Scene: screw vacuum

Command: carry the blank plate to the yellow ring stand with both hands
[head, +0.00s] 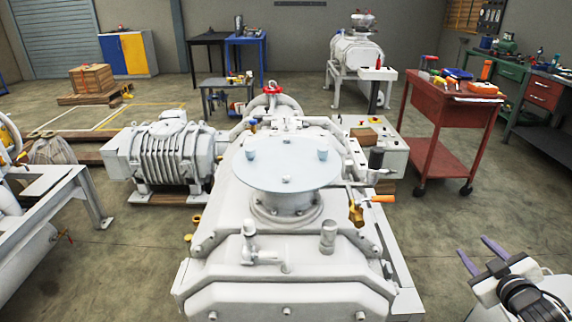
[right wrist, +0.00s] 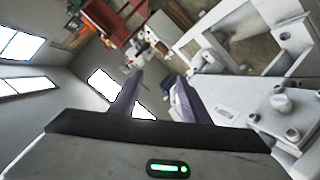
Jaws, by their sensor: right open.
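The blank plate (head: 288,172) is a flat, pale blue-grey disc lying level on the round flange (head: 286,208) of the large white pump in the head view. Short blue knobs stand on it at left and right. My right gripper (head: 478,250) is at the lower right of the head view, well apart from the plate. Its purple fingers are spread and empty, as the right wrist view (right wrist: 158,88) also shows. My left gripper is not in view. Small yellow ring-like pieces (head: 197,220) show beside the pump; I cannot identify the yellow ring stand with certainty.
A ribbed white pump unit (head: 172,150) adjoins the large pump at left. A valve with an orange handle (head: 380,199) sticks out right of the plate. A red tool cart (head: 445,125) stands at right. Open floor (head: 450,215) lies between pump and cart.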

